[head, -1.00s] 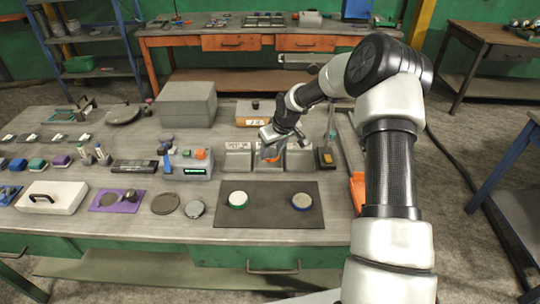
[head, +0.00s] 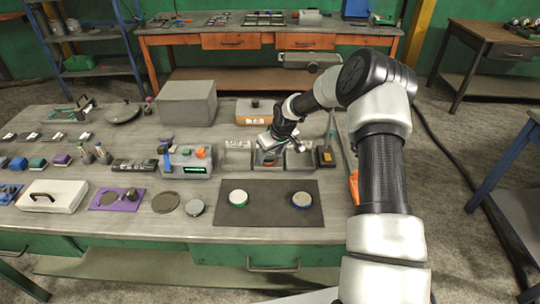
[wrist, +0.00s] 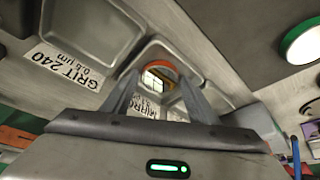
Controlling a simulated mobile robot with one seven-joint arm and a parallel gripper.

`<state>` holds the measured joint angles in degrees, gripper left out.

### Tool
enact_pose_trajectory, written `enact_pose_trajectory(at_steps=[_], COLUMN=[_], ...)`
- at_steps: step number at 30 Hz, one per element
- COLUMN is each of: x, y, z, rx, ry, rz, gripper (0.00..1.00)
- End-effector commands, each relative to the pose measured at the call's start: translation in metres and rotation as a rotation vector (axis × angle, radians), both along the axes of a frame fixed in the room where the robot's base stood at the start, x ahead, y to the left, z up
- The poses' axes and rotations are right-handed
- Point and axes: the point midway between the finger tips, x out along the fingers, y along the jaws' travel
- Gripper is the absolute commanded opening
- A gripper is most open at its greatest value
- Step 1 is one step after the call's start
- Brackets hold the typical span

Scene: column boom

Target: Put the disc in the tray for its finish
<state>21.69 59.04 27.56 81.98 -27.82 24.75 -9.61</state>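My gripper (head: 268,153) reaches down over the middle of three grey trays (head: 268,164). In the wrist view, my gripper's fingers (wrist: 160,82) stand on either side of a small disc (wrist: 157,77) with an orange rim and a shiny face, and look closed on it. The disc is inside or just above the middle tray (wrist: 187,55); contact with its floor cannot be told. A label starting "MIRRO" (wrist: 150,108) shows between the fingers. A neighbouring tray (wrist: 100,32) has a "GRIT 240" label (wrist: 65,68).
A dark mat (head: 270,212) in front holds a green-rimmed disc (head: 238,198) and a blue-rimmed disc (head: 301,200).

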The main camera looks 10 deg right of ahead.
Motion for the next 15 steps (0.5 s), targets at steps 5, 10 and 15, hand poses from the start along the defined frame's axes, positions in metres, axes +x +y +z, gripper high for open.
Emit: enact_pose_trajectory(at_steps=[5, 10, 15], x=[0.000, -0.004, -0.017], y=[0.000, -0.003, -0.009], z=[0.002, 0.018, 0.051], rx=[0.000, -0.001, -0.002], ry=[0.000, -0.003, -0.004], rz=[0.000, -0.001, -0.002], gripper=[0.53, 0.53, 0.53])
